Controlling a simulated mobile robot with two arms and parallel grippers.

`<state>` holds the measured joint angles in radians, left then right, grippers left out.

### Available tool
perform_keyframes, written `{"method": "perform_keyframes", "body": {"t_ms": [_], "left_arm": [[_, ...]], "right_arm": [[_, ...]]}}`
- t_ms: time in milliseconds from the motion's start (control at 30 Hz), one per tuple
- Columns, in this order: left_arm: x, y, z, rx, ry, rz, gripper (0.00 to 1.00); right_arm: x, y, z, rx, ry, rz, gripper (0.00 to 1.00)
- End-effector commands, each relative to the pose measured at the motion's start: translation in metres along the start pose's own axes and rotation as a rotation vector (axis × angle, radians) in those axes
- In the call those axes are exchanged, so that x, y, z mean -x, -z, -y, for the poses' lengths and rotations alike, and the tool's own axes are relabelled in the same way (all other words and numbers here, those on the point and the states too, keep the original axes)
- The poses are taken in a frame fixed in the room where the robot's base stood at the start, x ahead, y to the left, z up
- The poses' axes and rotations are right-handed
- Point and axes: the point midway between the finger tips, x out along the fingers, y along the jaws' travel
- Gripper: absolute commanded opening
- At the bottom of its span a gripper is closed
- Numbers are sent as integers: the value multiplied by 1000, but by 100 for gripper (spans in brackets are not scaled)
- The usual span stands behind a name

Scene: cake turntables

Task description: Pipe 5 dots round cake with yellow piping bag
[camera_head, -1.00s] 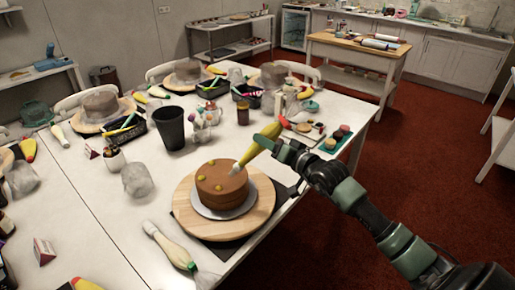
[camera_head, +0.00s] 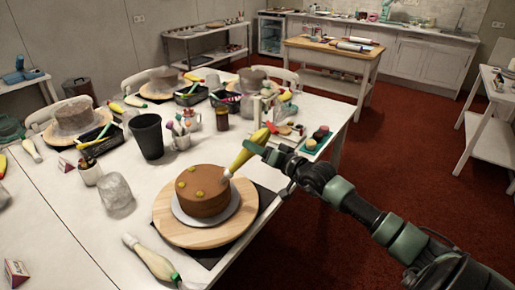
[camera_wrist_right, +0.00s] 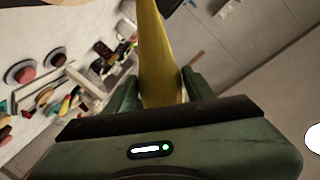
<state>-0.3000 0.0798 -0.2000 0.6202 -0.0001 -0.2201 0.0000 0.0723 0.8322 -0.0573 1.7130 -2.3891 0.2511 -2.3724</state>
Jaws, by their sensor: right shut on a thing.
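The brown cake (camera_head: 203,205) sits on a silver board (camera_head: 180,215) on the round wooden turntable (camera_head: 172,232). Three yellow dots show on its top, toward the left and front; the bag's tip may hide more at the right. My right gripper (camera_head: 268,152) is shut on the yellow piping bag (camera_head: 247,152), which slants down left with its pale tip by the cake's right upper rim. I cannot tell whether the tip touches the cake. In the right wrist view the yellow bag (camera_wrist_right: 160,55) stands between the fingers (camera_wrist_right: 160,92). My left gripper is not in view.
A pale piping bag with a green end (camera_head: 152,258) lies at front left of the turntable. A black cup (camera_head: 147,137), a clear lumpy jar (camera_head: 116,192) and a tool holder (camera_head: 180,138) stand behind and left. A small tray (camera_head: 318,143) of colours lies behind my right gripper.

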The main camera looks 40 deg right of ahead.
Motion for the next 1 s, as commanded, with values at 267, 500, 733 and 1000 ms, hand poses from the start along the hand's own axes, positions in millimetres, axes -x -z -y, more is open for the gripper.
{"method": "perform_keyframes", "body": {"t_ms": [267, 500, 733, 1000], "left_arm": [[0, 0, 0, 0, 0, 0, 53], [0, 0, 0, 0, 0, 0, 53], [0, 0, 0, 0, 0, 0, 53], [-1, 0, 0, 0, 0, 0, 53]], "right_arm": [[0, 1, 1, 0, 2, -2, 11], [0, 2, 1, 1, 2, -2, 11], [0, 3, 2, 1, 2, -2, 10], [0, 4, 3, 1, 2, -3, 10]]}}
